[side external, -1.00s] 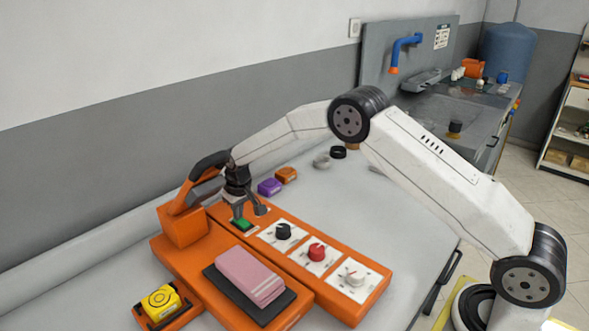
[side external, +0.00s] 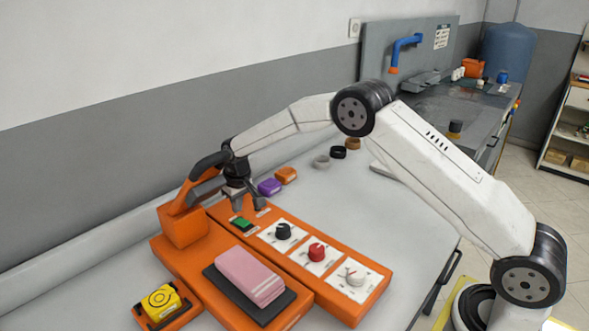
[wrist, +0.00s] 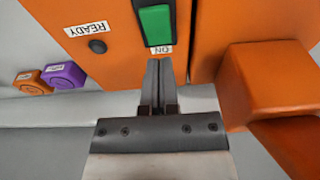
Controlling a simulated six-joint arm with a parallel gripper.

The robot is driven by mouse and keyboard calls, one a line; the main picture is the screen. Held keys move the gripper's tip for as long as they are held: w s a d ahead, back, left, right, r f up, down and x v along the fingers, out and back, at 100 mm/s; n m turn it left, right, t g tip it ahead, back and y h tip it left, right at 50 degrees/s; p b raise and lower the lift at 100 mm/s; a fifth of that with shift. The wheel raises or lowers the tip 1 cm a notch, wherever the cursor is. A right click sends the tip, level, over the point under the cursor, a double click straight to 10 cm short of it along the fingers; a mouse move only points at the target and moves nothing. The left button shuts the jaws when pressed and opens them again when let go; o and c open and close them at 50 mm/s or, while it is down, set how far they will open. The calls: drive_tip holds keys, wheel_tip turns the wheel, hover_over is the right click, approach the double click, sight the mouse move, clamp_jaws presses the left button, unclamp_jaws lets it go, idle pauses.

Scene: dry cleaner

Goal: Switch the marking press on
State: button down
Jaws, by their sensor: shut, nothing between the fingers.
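The marking press (side external: 341,305) is an orange machine with a control strip. Its green rocker switch (side external: 242,223) sits at the strip's far left end. In the wrist view the green switch (wrist: 155,27) has an ON label (wrist: 161,49) at the end facing my gripper. A small dark READY lamp (wrist: 97,46) is beside it. My gripper (wrist: 154,70) is shut and empty, its fingertips near the ON label, apparently above the panel. In the side view my gripper (side external: 241,200) is just behind the switch. I cannot tell which end of the rocker is down.
Black (side external: 283,231), red (side external: 317,251) and white (side external: 355,276) knobs line the strip. A folded pink cloth (side external: 250,275) lies on a dark pad. An orange upright post (side external: 182,228) stands close left of my gripper. Purple (side external: 269,187) and orange (side external: 287,175) blocks are behind.

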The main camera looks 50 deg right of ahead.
sight(242, 221)
drive_tip(key=shift+r, duration=2.2)
drive_tip(key=shift+s, duration=0.1)
drive_tip(key=shift+s+d+r, duration=0.1)
drive_tip(key=shift+s+r, duration=0.15)
drive_tip(key=shift+s, duration=0.15)
drive_tip(key=s+d+r, duration=0.1)
drive_tip(key=s+d, duration=0.1)
drive_tip(key=s, duration=2.9)
drive_tip(key=shift+s+d+t, duration=0.15)
drive_tip(key=shift+s+t, duration=0.15)
drive_tip(key=shift+t, duration=0.1)
drive_tip(key=shift+r, duration=0.1)
